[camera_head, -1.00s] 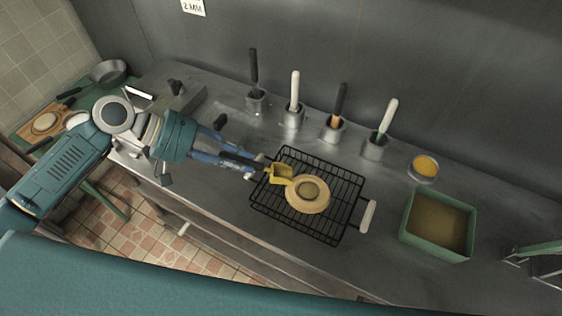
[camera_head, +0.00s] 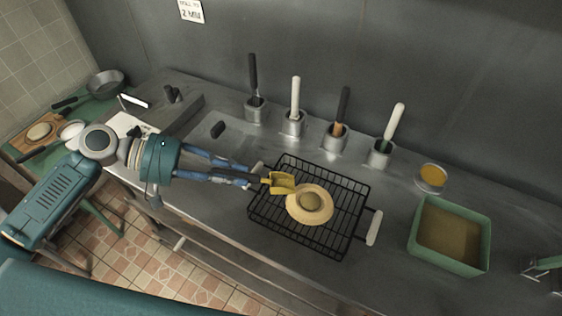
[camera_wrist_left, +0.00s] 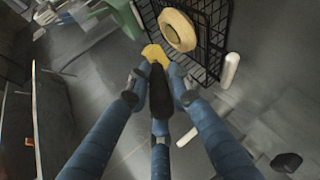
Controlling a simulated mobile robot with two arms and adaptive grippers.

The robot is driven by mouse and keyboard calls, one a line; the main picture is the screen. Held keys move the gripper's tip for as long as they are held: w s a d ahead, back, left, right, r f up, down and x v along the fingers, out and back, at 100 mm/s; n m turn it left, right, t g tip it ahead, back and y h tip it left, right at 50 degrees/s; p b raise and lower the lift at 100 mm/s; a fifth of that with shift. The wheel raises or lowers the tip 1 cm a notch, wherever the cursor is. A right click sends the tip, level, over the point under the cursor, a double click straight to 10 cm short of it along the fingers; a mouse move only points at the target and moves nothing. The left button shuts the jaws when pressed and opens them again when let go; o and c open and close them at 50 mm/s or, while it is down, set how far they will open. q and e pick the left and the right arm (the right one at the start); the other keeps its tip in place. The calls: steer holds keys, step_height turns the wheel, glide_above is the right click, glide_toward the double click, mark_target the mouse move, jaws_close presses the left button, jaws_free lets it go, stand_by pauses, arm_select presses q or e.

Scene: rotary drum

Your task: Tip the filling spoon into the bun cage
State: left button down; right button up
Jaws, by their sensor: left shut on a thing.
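My left gripper (camera_head: 254,179) is shut on the dark handle of the filling spoon (camera_head: 282,182), which has a yellow scoop. The scoop is over the left part of the bun cage (camera_head: 345,249), beside the bun (camera_head: 323,213). The bun cage is a black wire basket with a pale handle at its right. The bun lies in it, pale and round, with a brownish filling in its middle. In the left wrist view the spoon handle (camera_wrist_left: 160,90) runs between my fingers, and the bun (camera_wrist_left: 178,30) shows beyond the scoop. My right gripper is out of view.
Several metal holders with upright handled tools (camera_head: 294,122) stand along the back wall. A green tub (camera_head: 483,245) of brown liquid and a small cup with orange contents (camera_head: 432,177) stand to the right. A green side table with a pan (camera_head: 107,82) is at far left.

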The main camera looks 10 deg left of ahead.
arm_select(q)
steer(key=shift+r, duration=0.1)
steer(key=shift+p+v, duration=0.95)
steer(key=shift+v, duration=1.75)
